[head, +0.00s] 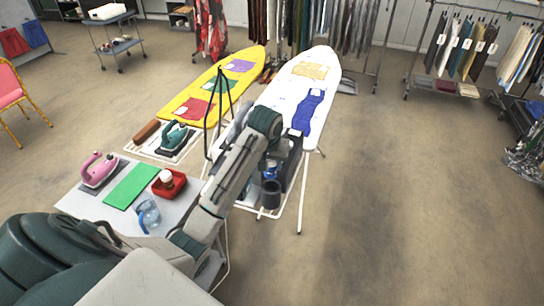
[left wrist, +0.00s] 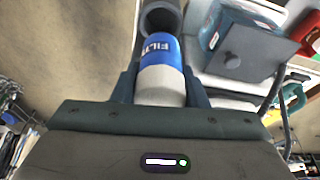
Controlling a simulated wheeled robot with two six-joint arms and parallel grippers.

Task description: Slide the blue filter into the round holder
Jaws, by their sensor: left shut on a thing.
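My left gripper (left wrist: 160,75) is shut on the blue filter (left wrist: 158,48), which has a blue lettered end and a whitish body between the fingers. In the left wrist view the round holder (left wrist: 160,12), a dark grey open cup, lies just beyond the filter's blue end. The two are roughly in line; I cannot tell whether they touch. In the head view the holder (head: 271,194) stands at the near end of the white ironing board, with my left gripper (head: 272,172) right above it. A little of the filter's blue shows there; the rest is hidden. My right gripper is out of view.
A blue box with a grey knobbed face (left wrist: 240,45) stands close beside the holder. A side table (head: 97,205) carries a pink iron (head: 98,170), a green mat (head: 131,186), a red tray (head: 168,188) and a clear jug (head: 148,214). The floor to the right is clear.

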